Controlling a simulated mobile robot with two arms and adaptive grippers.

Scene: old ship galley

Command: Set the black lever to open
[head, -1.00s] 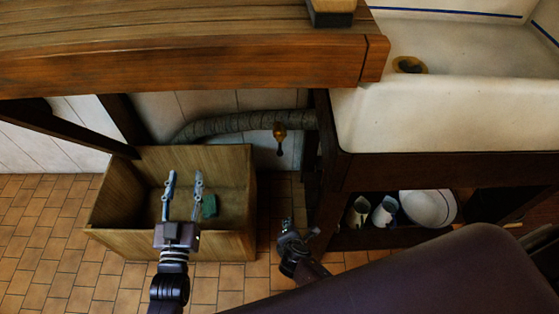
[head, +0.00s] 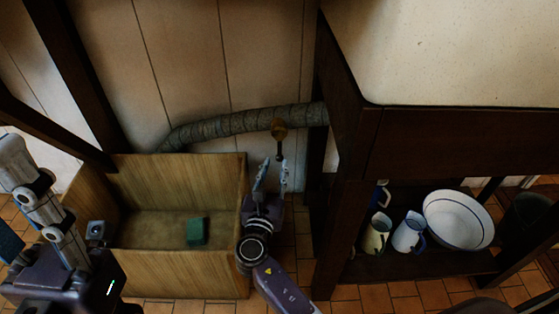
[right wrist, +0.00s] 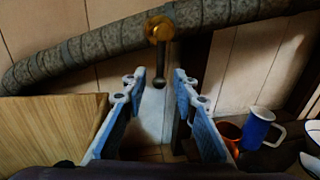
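The black lever (head: 281,150) hangs straight down from a brass valve (head: 279,130) on the grey wrapped pipe. In the right wrist view, the lever (right wrist: 159,68) has a rounded lower end. My right gripper (head: 274,164) is open, pointing up at the lever's lower end. In the right wrist view, that end appears between the spread fingertips (right wrist: 159,78). No contact shows, and I cannot tell whether the end lies in front of or behind them. My left gripper (head: 18,212) is close to the camera at the left edge, partly cut off, its fingers apart and empty.
A wooden crate (head: 185,276) with a green block (head: 196,231) stands left of my right gripper. The sink cabinet's dark post (head: 338,215) rises to its right. Mugs (head: 408,233) and a white basin (head: 458,219) sit on the low shelf.

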